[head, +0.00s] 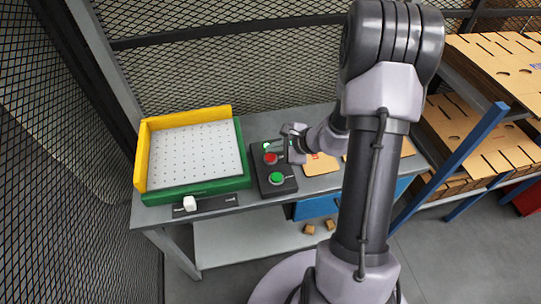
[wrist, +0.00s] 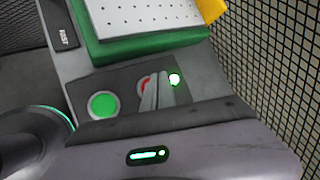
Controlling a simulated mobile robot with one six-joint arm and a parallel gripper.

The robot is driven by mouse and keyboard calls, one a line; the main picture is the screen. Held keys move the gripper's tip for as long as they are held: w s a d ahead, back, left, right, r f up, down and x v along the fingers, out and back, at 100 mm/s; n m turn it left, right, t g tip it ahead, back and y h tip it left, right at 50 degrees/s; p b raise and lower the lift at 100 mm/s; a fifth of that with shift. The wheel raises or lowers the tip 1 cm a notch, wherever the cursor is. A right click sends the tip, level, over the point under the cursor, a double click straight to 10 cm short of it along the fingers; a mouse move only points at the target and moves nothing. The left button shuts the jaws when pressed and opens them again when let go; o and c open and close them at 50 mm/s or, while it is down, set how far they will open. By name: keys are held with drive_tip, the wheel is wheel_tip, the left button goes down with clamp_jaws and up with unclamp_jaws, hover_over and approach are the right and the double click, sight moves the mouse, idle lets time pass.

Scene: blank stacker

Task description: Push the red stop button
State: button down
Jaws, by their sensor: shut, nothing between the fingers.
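The red stop button (head: 271,158) sits on a dark control box on the bench, behind a larger green button (head: 277,178). In the wrist view the red button (wrist: 145,84) is partly hidden by my gripper's fingers. My gripper (head: 284,147) is shut and empty, with its fingertips at or just above the red button. I cannot tell if they touch it. The green button (wrist: 103,105) is fully visible in the wrist view. A small lit green lamp (wrist: 175,79) shows beside the fingers.
A green and yellow tray with a white perforated plate (head: 195,155) stands left of the control box. A dark strip with a white knob (head: 190,203) lies at the bench front. Brown flat pieces (head: 320,164) lie to the right. Mesh fencing (head: 215,65) stands behind the bench.

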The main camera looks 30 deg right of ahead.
sight(273, 157)
drive_tip(key=shift+f, duration=0.1)
idle(0.4)
drive_tip(key=shift+f+b, duration=0.35)
drive_tip(key=shift+b, duration=0.35)
drive_tip(key=shift+f+b, duration=0.45)
drive_tip(key=shift+b, duration=0.15)
idle(0.4)
drive_tip(key=shift+r, duration=0.15)
drive_tip(key=shift+r+p, duration=0.5)
drive_tip(key=shift+r, duration=0.25)
drive_tip(key=shift+r+p, duration=1.65)
drive_tip(key=shift+r, duration=0.85)
